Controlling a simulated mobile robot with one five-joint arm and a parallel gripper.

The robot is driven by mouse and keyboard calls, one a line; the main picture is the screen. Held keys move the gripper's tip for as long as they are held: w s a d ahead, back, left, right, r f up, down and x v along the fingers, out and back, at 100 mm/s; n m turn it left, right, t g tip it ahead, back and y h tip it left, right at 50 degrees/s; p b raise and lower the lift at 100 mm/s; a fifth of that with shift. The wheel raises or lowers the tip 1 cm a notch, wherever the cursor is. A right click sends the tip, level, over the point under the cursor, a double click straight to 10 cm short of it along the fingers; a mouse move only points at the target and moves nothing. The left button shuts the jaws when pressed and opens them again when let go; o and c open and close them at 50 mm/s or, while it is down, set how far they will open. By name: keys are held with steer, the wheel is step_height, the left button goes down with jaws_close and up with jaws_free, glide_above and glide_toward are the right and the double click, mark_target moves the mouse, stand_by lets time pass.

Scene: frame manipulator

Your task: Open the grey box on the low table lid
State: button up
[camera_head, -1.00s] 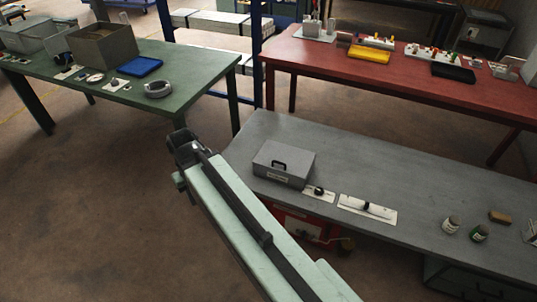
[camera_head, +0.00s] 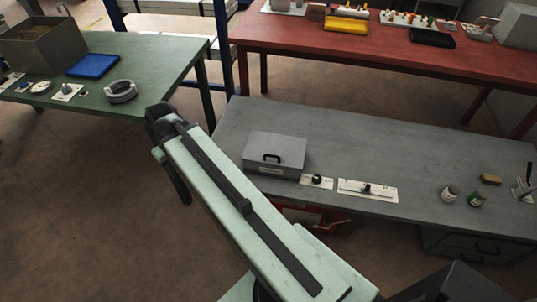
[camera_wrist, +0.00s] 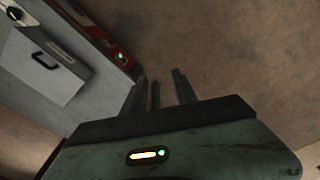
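The grey box (camera_head: 290,145) sits on the grey low table (camera_head: 400,150), near its left end. In the head view my arm reaches up to the left of the table, and the fingers are hidden.
Mounted plates with dark knobs (camera_head: 367,189) lie right of the box. A red object (camera_head: 318,218) is below the table's front edge. Green (camera_head: 150,60) and red (camera_head: 400,60) tables stand behind.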

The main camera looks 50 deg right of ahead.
steer(key=w+d+f+n+t+b, duration=0.1)
steer(key=d+f+b, duration=0.3)
steer(key=d, duration=0.3)
steer(key=d+f+n+b, duration=0.1)
steer(key=d+f+b, duration=0.2)
steer(key=d+f, duration=0.3)
steer(key=n+t+b, duration=0.4)
steer(key=b, duration=0.6)
glide_toward(273, 156)
steer(key=b+x, duration=0.4)
steer(key=x, duration=0.1)
steer(key=b+x, duration=0.3)
steer(key=shift+w+a, duration=0.15)
steer(key=shift+w, duration=0.25)
steer(key=shift+r, duration=0.15)
steer(key=shift+c, duration=0.2)
jaws_close()
